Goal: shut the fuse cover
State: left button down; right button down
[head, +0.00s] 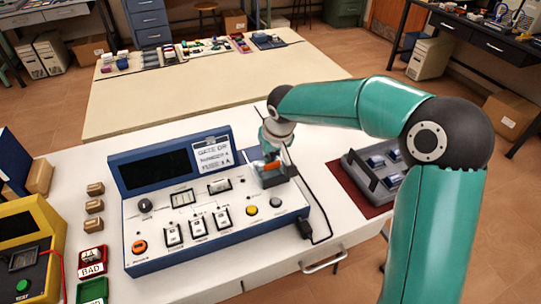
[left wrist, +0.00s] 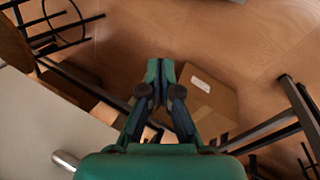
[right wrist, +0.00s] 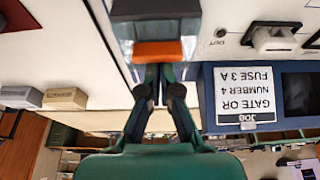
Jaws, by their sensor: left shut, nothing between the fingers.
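The fuse cover (head: 268,178) is a small grey, partly see-through part at the right end of the blue and white panel (head: 150,235). An orange strip (head: 271,166) shows at it, and shows larger in the right wrist view (right wrist: 158,51). My right gripper (right wrist: 162,69) looks shut, its tips together right at the orange strip; I cannot tell whether they touch it. The arm hides part of the cover, and its exact angle is unclear. My left gripper (left wrist: 161,65) is shut and empty above the floor, out of the head view.
A job card (head: 213,154) stands on the panel's raised back. Switches, knobs and a yellow button (head: 251,210) lie left of the cover. A black cable (head: 318,236) runs along the right side. A grey tray (head: 372,170) sits on a red mat. Small blocks stand left.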

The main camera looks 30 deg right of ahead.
jog(key=shift+s+f, duration=0.2)
jog(key=shift+s, duration=0.15)
